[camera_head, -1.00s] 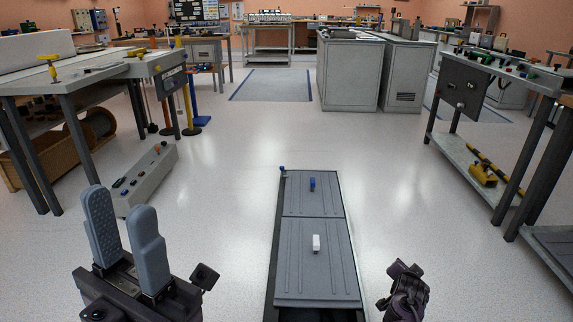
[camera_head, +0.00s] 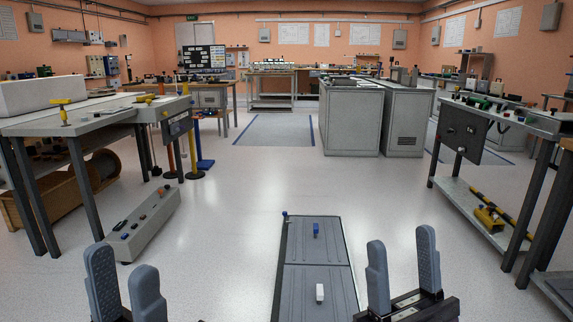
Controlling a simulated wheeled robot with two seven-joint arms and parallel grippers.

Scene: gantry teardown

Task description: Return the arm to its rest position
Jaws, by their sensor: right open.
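My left gripper (camera_head: 125,285) is at the lower left of the head view, its two grey fingers pointing up and apart with nothing between them. My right gripper (camera_head: 403,280) is at the lower right, just right of the grey panelled platform (camera_head: 318,256), its two grey fingers apart and empty. The lower parts of both arms are cut off by the bottom edge.
A small blue piece (camera_head: 316,230) and a white piece (camera_head: 320,292) are on the platform. A grey control box (camera_head: 145,222) lies on the floor at left. Workbenches (camera_head: 85,117) stand left and right (camera_head: 510,122); grey cabinets (camera_head: 350,118) stand behind. The middle floor is clear.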

